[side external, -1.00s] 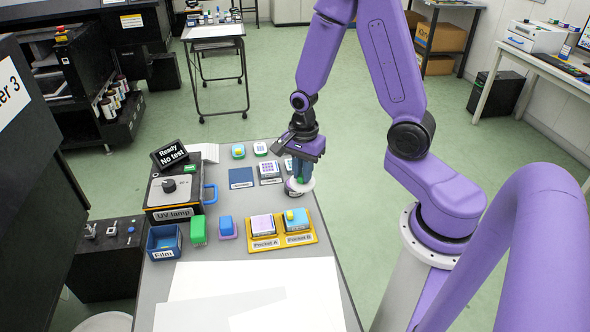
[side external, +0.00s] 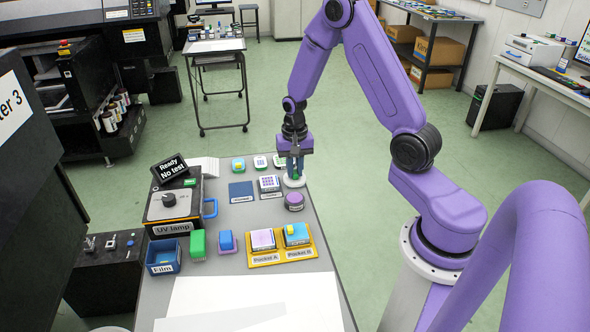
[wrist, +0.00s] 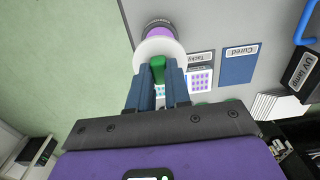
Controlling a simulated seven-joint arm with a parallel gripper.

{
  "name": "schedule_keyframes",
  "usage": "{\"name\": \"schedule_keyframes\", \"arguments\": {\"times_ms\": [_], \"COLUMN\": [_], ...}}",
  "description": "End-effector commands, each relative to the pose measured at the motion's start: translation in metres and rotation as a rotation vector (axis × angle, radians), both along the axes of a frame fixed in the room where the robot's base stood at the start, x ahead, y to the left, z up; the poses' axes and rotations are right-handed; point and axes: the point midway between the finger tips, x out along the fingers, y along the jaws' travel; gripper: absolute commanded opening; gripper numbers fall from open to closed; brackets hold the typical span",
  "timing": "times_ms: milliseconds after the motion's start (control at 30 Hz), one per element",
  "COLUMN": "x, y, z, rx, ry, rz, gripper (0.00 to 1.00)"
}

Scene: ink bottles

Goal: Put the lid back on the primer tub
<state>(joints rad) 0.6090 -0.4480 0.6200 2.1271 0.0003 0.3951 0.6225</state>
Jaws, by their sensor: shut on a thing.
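My gripper (side external: 295,168) is shut on the green knob (wrist: 158,68) of a round white lid (side external: 293,182). The lid looks about level and is held off the bench. The primer tub (side external: 294,201), a small round dark tub with purple on top, stands upright on the bench near its right edge. In the side view the lid appears just beyond the tub, apart from it. In the wrist view the lid (wrist: 150,49) hides part of the tub (wrist: 159,25), whose purple top shows past the lid's edge.
A yellow tray (side external: 282,255) with two pockets sits in front of the tub. The UV lamp (side external: 174,203) stands at the left. White sheets (side external: 250,300) cover the front.

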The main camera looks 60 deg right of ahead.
Motion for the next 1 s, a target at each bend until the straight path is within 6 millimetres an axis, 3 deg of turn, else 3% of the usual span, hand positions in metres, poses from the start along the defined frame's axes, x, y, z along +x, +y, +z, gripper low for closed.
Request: {"name": "schedule_keyframes", "arguments": {"times_ms": [600, 1000], "x": [0.000, 0.000], "y": [0.001, 0.001], "z": [-0.048, -0.061], "rx": [0.000, 0.000], "ry": [0.001, -0.001], "rz": [-0.002, -0.001], "gripper": [0.00, 0.00]}}
